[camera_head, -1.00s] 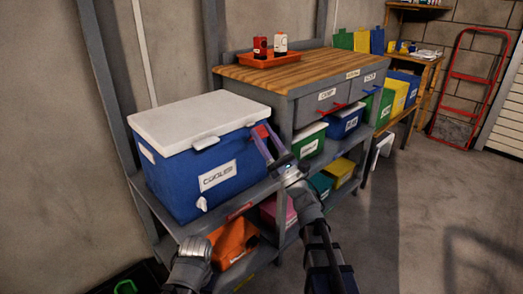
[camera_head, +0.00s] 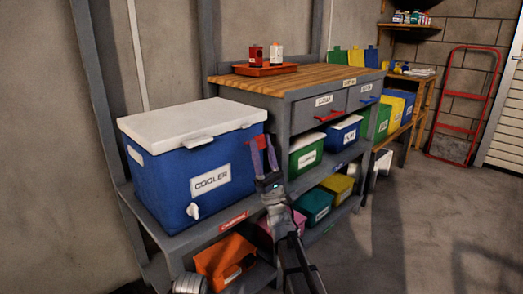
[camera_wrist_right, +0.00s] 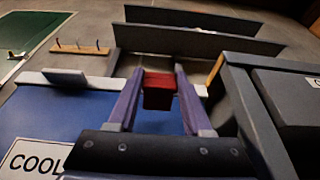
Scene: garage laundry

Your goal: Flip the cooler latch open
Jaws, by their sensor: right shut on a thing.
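The blue cooler (camera_head: 165,176) with a white lid (camera_head: 185,122) stands on the grey shelf at left, its lid down. A white tab (camera_head: 200,142) sits at the lid's front edge; it also shows in the right wrist view (camera_wrist_right: 65,77). My right gripper (camera_head: 260,153), with purple fingers, is at the cooler's right front corner. It is shut on a red piece (camera_wrist_right: 158,90), which shows between the fingers in the right wrist view. Whether this piece is joined to the cooler is hidden. My left gripper is out of view; only a grey part of my arm shows at the bottom.
A grey bench (camera_head: 293,110) with a wooden top and drawers stands right of the cooler. Green (camera_head: 306,156) and blue (camera_head: 345,135) bins sit under it. An orange bin (camera_head: 224,262) is below the cooler's shelf. Open floor lies at right; a red hand truck (camera_head: 465,105) stands behind.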

